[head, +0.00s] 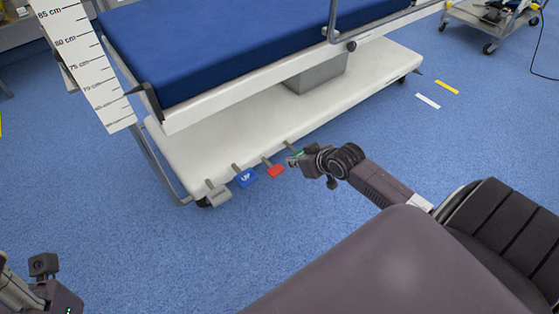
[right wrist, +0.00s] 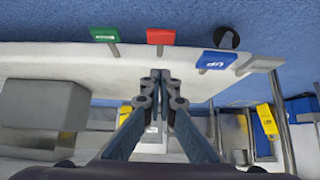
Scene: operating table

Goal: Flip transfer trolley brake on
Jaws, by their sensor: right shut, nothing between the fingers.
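The transfer trolley has a blue mattress (head: 220,40) and a white base (head: 190,150). Foot pedals line its near edge: a grey one (head: 218,196), a blue one marked UP (head: 247,178), a red one (head: 275,170) and a green one, mostly hidden by my right gripper (head: 298,160) in the head view. The right wrist view shows the green pedal (right wrist: 104,35) and red pedal (right wrist: 160,37) clear. My right gripper's fingers (right wrist: 160,76) are together and empty, pointing toward the red pedal, with the green one to the left. Part of my left arm shows at bottom left; its fingers are unclear.
A measuring scale (head: 88,65) stands at the trolley's left end. A wheeled cart (head: 490,25) is at the top right. The blue floor (head: 130,230) in front of the pedals is clear. A grey block (head: 316,74) rises from the trolley base.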

